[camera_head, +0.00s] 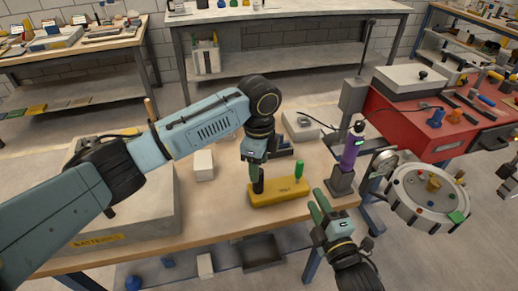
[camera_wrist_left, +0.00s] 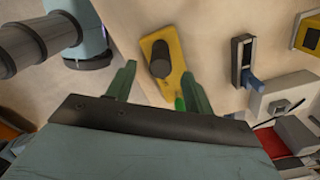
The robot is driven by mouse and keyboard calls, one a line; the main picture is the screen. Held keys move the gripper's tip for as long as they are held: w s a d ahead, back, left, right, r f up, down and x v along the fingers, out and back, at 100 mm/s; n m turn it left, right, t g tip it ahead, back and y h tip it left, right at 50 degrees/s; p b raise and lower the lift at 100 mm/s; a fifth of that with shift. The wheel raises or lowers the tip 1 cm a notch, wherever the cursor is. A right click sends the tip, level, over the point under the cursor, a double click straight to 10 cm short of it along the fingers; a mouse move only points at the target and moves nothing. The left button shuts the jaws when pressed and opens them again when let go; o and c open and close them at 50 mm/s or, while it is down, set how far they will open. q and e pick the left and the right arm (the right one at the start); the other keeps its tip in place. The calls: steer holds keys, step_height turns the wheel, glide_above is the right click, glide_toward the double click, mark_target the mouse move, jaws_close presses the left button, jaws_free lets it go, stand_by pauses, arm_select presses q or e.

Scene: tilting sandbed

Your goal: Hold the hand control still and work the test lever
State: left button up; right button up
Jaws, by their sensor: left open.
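A yellow block (camera_head: 280,191) with dark lettering lies on the wooden table, bearing an upright black stub (camera_head: 258,186) and a green peg (camera_head: 299,168). My left gripper (camera_head: 254,158) is above the block's left end. In the left wrist view its fingers (camera_wrist_left: 159,72) are apart and empty; the black stub (camera_wrist_left: 162,58) shows beyond and between the tips. The green peg (camera_wrist_left: 180,103) shows beside one finger. A purple handheld unit (camera_head: 350,152) stands upright in a dark holder (camera_head: 341,181). My right gripper (camera_head: 322,210) is at the table's front right edge; its finger gap is unclear.
A grey case (camera_head: 135,215) labelled batteries takes up the table's left. A white block (camera_head: 203,165) and a pale box (camera_head: 301,125) stand behind the yellow block. A round tray (camera_head: 405,200) and a red cabinet (camera_head: 420,125) are at right.

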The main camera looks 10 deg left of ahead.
mark_target(259, 183)
arm_select(q)
step_height(259, 183, down, 7)
steer(key=shift+f, duration=0.2)
stand_by(0.3)
